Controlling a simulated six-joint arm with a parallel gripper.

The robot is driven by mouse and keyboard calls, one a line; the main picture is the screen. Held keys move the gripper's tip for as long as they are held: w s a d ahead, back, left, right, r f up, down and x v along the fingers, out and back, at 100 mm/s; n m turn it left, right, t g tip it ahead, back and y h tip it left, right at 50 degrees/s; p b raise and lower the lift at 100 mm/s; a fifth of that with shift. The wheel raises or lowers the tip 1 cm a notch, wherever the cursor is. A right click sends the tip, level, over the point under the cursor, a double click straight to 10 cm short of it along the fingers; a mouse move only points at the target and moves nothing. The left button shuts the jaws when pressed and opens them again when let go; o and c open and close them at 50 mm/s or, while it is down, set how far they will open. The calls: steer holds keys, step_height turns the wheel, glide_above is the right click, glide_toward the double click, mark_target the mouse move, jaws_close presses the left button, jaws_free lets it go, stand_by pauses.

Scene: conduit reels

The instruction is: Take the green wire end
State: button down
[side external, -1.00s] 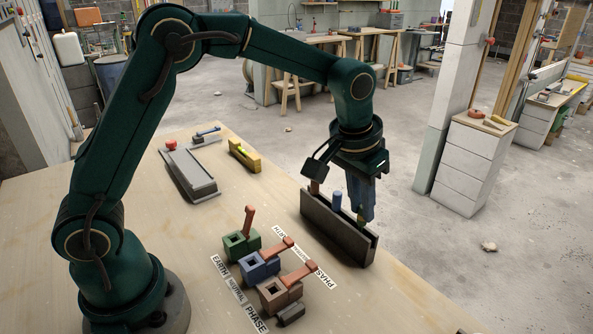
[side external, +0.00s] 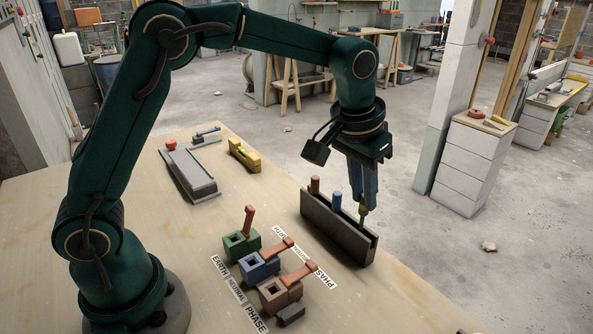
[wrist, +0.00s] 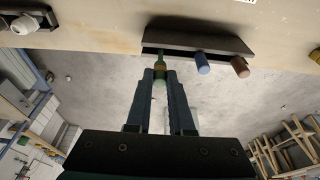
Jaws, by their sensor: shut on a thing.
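My gripper (side external: 363,203) is shut on the green wire end (side external: 362,216), above the near end of the dark conduit box (side external: 330,228). In the wrist view the green wire end (wrist: 160,60) sits between my two fingertips (wrist: 160,76). Its lower part still meets the box opening; whether its foot is clear of the slot I cannot tell. A blue wire end (side external: 337,200) and a brown wire end (side external: 315,184) stand upright in the same box, apart from my gripper.
Green (side external: 236,244), blue (side external: 257,268) and brown (side external: 274,294) terminal blocks with copper levers stand left of the box, by printed labels (side external: 240,293). A grey tray (side external: 190,175) and a yellow level (side external: 244,156) lie farther back. The box stands near the table edge.

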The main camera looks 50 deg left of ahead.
steer(key=shift+w+v, duration=0.2)
steer(key=shift+v, duration=0.65)
steer(key=shift+w+v, duration=0.2)
steer(key=shift+v, duration=0.65)
steer(key=shift+w+v, duration=0.2)
steer(key=shift+v, duration=0.65)
